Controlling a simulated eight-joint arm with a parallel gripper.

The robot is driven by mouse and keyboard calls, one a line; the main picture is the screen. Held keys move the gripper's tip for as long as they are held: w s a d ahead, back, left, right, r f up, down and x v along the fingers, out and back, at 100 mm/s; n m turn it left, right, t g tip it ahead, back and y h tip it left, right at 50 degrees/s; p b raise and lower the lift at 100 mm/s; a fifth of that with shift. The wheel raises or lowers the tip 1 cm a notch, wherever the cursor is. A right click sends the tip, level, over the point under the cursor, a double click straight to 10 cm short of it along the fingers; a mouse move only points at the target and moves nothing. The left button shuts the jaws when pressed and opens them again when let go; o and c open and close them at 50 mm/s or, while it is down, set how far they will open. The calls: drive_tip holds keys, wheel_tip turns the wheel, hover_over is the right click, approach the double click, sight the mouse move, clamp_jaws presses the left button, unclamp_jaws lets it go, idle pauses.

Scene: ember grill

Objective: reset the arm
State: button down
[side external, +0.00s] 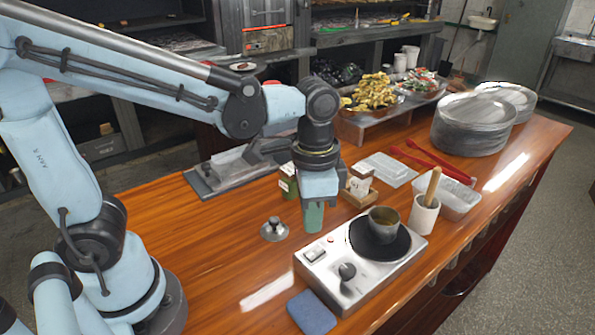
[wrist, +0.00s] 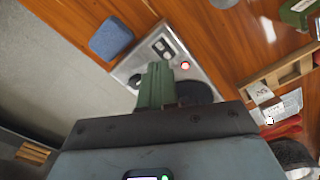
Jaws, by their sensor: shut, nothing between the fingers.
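My gripper (side external: 313,228) points straight down over the wooden counter in the side external view, left of and behind the hot plate. Its green fingers (wrist: 157,82) are together with nothing between them. The white hot plate (side external: 333,278) has a knob and a switch on its front, and a small metal pot (side external: 383,222) stands on its black disc. In the wrist view the hot plate (wrist: 150,42) lies beyond my fingers, which hide part of its disc, and a red light shows on it.
A blue sponge (side external: 311,312), a metal knobbed lid (side external: 274,230), a wooden caddy (side external: 358,188) and a white holder (side external: 423,218) stand around the hot plate. A plate stack (side external: 473,135), red tongs (side external: 430,160) and a food tray (side external: 365,127) are farther back. The counter's left front is clear.

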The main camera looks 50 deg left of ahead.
drive_tip(key=shift+r, duration=0.25)
drive_tip(key=a+r+n+t, duration=0.1)
drive_tip(key=a+n+t, duration=0.5)
drive_tip(key=a, duration=0.3)
drive_tip(key=shift+a+r+t, duration=0.15)
drive_tip(key=shift+r+t, duration=0.1)
drive_tip(key=shift+t, duration=0.35)
